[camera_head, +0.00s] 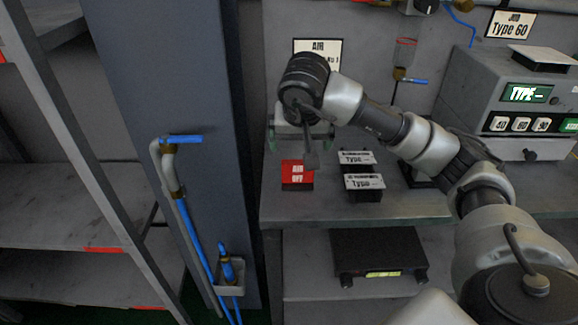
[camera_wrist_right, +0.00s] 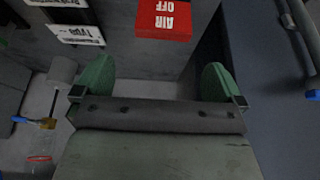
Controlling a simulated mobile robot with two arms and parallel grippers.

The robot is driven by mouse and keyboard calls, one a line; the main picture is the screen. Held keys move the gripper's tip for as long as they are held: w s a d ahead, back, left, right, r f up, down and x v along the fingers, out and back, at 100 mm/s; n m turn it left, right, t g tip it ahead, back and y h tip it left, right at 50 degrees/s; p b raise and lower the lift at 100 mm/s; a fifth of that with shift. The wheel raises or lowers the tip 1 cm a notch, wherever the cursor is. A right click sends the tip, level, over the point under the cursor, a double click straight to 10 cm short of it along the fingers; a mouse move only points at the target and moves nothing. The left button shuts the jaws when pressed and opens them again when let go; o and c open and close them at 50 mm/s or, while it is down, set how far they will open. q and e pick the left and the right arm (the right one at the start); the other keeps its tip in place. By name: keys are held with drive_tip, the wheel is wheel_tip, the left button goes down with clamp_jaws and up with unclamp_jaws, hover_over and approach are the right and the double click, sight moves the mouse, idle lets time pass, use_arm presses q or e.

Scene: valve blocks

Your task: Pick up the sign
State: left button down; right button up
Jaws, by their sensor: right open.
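Several signs stand on the grey workbench. The red "AIR OFF" sign (camera_head: 297,173) is near its front left; it also shows at the top of the right wrist view (camera_wrist_right: 164,18). Two white "Type" signs on black blocks, a front one (camera_head: 364,182) and a rear one (camera_head: 355,158), stand to its right. An "AIR" sign (camera_head: 318,50) is on the back panel, partly hidden by my right arm. My right gripper (camera_head: 300,142) is above and behind the red sign. Its green fingertips (camera_wrist_right: 158,85) are apart with nothing between them. My left gripper is not in view.
A grey device with a "TYPE" display (camera_head: 525,93) stands at the right of the bench. A black box (camera_head: 378,255) lies on the shelf below. A dark blue pillar (camera_head: 185,90) with a blue-handled pipe (camera_head: 182,139) stands at the left.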

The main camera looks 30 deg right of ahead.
sight(298, 161)
drive_tip(key=f, duration=0.3)
drive_tip(key=shift+w+d+f, duration=0.15)
drive_tip(key=shift+d+f, duration=0.1)
drive_tip(key=shift+d, duration=0.1)
drive_tip(key=shift+w+f, duration=0.2)
drive_tip(key=shift+f, duration=0.1)
drive_tip(key=x, duration=0.3)
drive_tip(key=p+x, duration=0.1)
drive_tip(key=x, duration=0.1)
drive_tip(key=shift+a, duration=0.3)
drive_tip(key=shift+f, duration=0.2)
drive_tip(key=shift+c, duration=0.8)
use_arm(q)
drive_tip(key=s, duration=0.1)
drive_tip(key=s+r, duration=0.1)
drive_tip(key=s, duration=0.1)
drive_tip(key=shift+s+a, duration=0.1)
use_arm(e)
drive_tip(key=c, duration=0.7)
